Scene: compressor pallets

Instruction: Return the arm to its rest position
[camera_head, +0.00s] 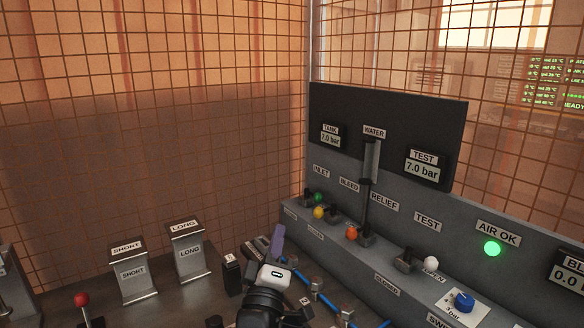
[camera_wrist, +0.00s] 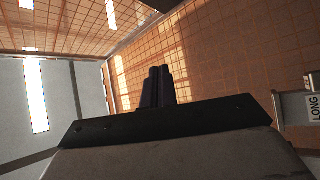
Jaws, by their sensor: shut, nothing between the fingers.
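My gripper (camera_wrist: 158,87) shows in the wrist view as two dark fingers closed together, with nothing between them. The wrist view looks up past it toward the orange mesh fence and a pale ceiling or wall. In the head view my arm rises at the bottom centre, with a white-capped wrist part and a purple-grey finger piece (camera_head: 278,241) in front of the valve panel. The fingertips there appear close to the panel's left part; I cannot tell if they touch anything.
The valve panel (camera_head: 405,268) runs along the right with coloured knobs, a blue dial (camera_head: 464,302) and a green AIR OK lamp (camera_head: 492,248). SHORT (camera_head: 134,275) and LONG (camera_head: 190,252) stands are at left. A red-knobbed lever (camera_head: 82,300) is at front left. Mesh fence encloses the back.

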